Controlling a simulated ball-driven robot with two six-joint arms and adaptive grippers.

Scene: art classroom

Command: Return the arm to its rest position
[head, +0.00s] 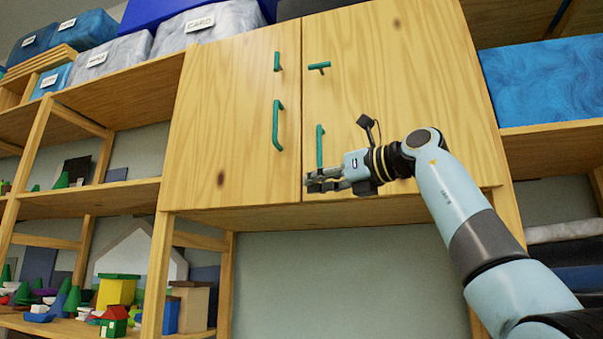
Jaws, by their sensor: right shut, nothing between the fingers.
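My right arm comes in from the lower right of the head view. Its gripper (314,182) points left and is shut, with nothing between the fingers. It is in front of the lower part of the wooden cabinet (225,150), just below the lower end of a green vertical handle (319,146) on the right door. I cannot tell whether the fingers touch the door or handle. Both cabinet doors appear closed. My left gripper is not in view.
The left door has a long green handle (277,125). Shelves at left hold labelled boxes (112,58) and small coloured models (117,290). A blue box (540,82) sits on the right shelf (555,135). The space under the cabinet looks open.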

